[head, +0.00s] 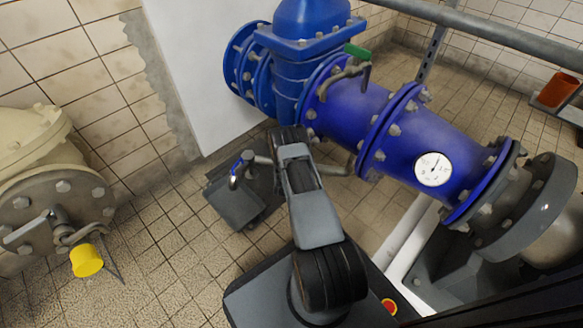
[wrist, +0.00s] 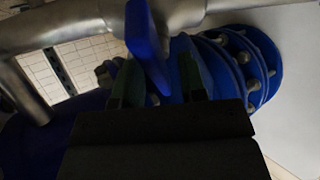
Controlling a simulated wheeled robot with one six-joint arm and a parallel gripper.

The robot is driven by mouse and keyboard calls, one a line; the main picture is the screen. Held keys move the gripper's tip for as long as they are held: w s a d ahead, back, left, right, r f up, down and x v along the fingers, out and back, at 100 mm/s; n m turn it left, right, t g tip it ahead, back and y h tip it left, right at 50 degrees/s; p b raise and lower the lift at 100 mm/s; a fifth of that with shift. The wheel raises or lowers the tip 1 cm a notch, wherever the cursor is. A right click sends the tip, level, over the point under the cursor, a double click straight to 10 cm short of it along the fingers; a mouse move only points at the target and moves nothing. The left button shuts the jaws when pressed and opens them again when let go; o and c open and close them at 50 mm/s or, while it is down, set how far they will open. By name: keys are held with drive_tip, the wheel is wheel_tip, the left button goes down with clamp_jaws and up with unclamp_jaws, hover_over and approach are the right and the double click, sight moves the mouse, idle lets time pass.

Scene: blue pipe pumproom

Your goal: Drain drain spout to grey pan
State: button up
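A grey metal drain spout (head: 255,159) comes out low from beside the blue pipe, with a small blue lever (head: 235,170) near its outlet. The grey pan (head: 238,207) is on the floor below it. In the wrist view, the blue lever (wrist: 147,42) hangs from the metal spout pipe (wrist: 60,24). My gripper (wrist: 158,82) is open, its two dark fingers apart, with the lever's lower end between or just ahead of them. I cannot tell whether they touch. In the head view, my arm hides the fingers and part of the spout.
An orange container (head: 557,90) is far right. Tiled floor is free between bucket and pan.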

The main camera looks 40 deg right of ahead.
clamp_jaws()
drive_tip(key=n, duration=0.2)
drive_tip(key=n+t+y, duration=0.1)
drive_tip(key=n, duration=0.1)
drive_tip(key=shift+a+n+y, duration=0.1)
drive_tip(key=shift+n+y, duration=0.2)
unclamp_jaws()
drive_tip(key=p+v, duration=0.6)
drive_tip(key=v, duration=0.7)
drive_tip(key=shift+s+a, duration=0.25)
drive_tip(key=shift+r, duration=0.1)
